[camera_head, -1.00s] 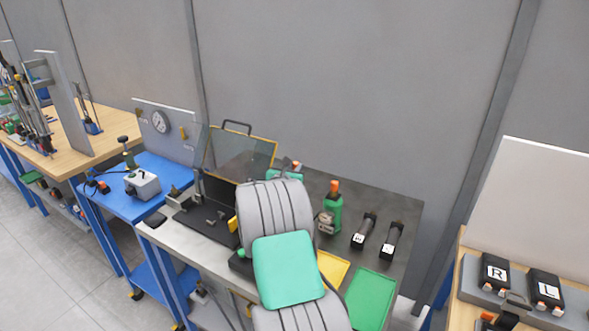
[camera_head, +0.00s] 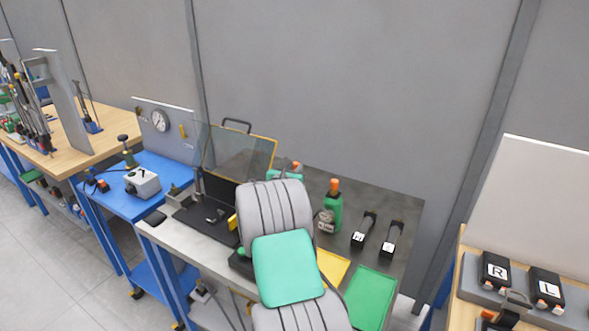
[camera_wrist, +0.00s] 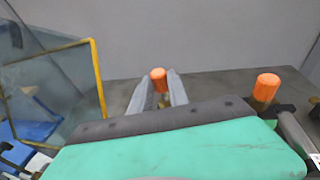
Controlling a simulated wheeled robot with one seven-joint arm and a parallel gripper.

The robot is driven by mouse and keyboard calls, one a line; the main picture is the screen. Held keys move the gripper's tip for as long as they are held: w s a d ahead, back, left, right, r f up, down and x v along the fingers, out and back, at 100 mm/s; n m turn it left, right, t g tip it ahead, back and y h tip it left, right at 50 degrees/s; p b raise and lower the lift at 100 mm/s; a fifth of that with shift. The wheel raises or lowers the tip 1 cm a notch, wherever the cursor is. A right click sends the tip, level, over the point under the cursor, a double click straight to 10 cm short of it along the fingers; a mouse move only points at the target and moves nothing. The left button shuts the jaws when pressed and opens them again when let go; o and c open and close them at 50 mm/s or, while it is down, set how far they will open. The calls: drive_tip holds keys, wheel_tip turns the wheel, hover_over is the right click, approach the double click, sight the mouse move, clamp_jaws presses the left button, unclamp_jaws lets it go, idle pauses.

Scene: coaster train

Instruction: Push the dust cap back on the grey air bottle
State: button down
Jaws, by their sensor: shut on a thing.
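An orange dust cap (camera_wrist: 158,80) sits between the two grey fingers of my gripper (camera_wrist: 160,90), which is shut on it. A bit of brass (camera_wrist: 163,103) shows just below the cap. I cannot tell whether it touches the cap. In the head view, a small orange spot (camera_head: 297,166) shows at my gripper, behind my arm. The grey air bottle is not clearly seen; my arm and green pad cover the area below the fingers. A green bottle (camera_head: 334,214) with its own orange cap stands to the right; that cap (camera_wrist: 267,86) also shows in the wrist view.
A clear yellow-edged panel (camera_head: 240,155) stands left of my gripper. Two black holders (camera_head: 363,231) lie right of the green bottle on the dark bench top (camera_head: 400,211). Yellow (camera_head: 333,266) and green (camera_head: 369,297) mats lie at the front. A grey wall rises behind.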

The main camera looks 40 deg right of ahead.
drive_tip(key=shift+f+b, duration=0.7)
drive_tip(key=shift+f, duration=0.6)
drive_tip(key=c, duration=1.2)
unclamp_jaws()
drive_tip(key=s+a+r+m+y+b, duration=0.1)
drive_tip(key=s+a+m+y, duration=0.3)
drive_tip(key=a, duration=0.6)
drive_tip(key=s+a+r+m+y, duration=0.1)
drive_tip(key=a+m, duration=0.4)
drive_tip(key=a, duration=0.5)
drive_tip(key=s+a+m+y+b, duration=0.1)
drive_tip(key=s+a+m+y, duration=0.3)
drive_tip(key=a, duration=0.6)
drive_tip(key=s+a+m+g+y, duration=0.1)
drive_tip(key=s+a+m, duration=0.2)
drive_tip(key=s+a, duration=0.2)
drive_tip(key=s+a+f+m+g+y, duration=0.1)
drive_tip(key=s+a+m, duration=0.3)
drive_tip(key=a, duration=0.4)
drive_tip(key=s+a+f+m+g+y, duration=0.1)
drive_tip(key=s+a+m+y, duration=0.1)
drive_tip(key=s+a, duration=0.4)
drive_tip(key=shift+s+a+f+m+g+y, duration=0.15)
drive_tip(key=shift+s+m+y, duration=0.1)
drive_tip(key=shift+m, duration=0.15)
drive_tip(key=shift+s+a+m+g+y, duration=0.15)
drive_tip(key=shift+s+m, duration=0.1)
drive_tip(key=shift+m, duration=0.15)
